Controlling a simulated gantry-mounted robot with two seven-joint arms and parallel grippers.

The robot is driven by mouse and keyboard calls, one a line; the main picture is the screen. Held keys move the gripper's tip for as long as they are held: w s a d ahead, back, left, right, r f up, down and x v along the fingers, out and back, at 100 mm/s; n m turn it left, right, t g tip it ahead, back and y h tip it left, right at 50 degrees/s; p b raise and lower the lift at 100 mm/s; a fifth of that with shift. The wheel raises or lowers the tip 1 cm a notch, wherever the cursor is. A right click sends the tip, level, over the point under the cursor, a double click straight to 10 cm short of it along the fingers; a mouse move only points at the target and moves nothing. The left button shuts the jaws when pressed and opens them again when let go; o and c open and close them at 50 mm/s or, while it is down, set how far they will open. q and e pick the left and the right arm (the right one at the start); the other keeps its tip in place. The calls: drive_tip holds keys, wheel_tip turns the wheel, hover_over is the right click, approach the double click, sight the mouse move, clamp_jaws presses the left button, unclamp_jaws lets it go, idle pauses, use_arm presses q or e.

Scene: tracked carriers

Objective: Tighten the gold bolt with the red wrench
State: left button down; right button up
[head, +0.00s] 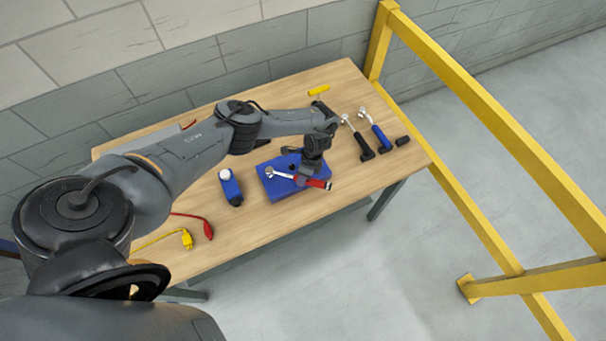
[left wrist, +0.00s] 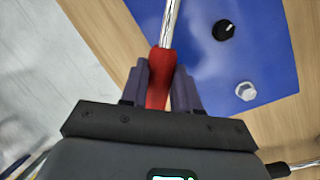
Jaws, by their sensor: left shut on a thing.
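The red wrench (head: 321,184) has a red handle and a bright silver shaft and head. My left gripper (head: 309,177) is shut on its handle, which also shows between the two fingers in the left wrist view (left wrist: 158,78). The wrench lies over the blue box (head: 270,188), with its silver head near the box's left part. In the left wrist view, the blue top (left wrist: 270,62) carries a silver hex bolt (left wrist: 246,91) and a black knob (left wrist: 224,30). I cannot make out a gold bolt; the wrench's head is outside the left wrist view. My right gripper is not in view.
Wrenches with black (head: 363,147) and blue (head: 381,138) handles lie to the right, near a black cylinder (head: 403,141). Red (head: 208,229) and yellow (head: 187,239) clips lie at the front left.

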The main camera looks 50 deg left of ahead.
use_arm(q)
drive_tip(key=shift+s+d+r+m+p, duration=0.15)
drive_tip(key=shift+s+d+m+p, duration=0.1)
drive_tip(key=shift+s+m+p, duration=0.05)
drive_tip(key=shift+s, duration=0.1)
drive_tip(key=shift+s+d+m+y+p, duration=0.3)
drive_tip(key=shift+s+d+m+p, duration=0.15)
drive_tip(key=shift+m+p, duration=0.25)
drive_tip(key=shift+s, duration=0.1)
drive_tip(key=shift+s+d+m+p, duration=0.2)
drive_tip(key=shift+s+m+p, duration=0.3)
drive_tip(key=shift+m+p, duration=0.15)
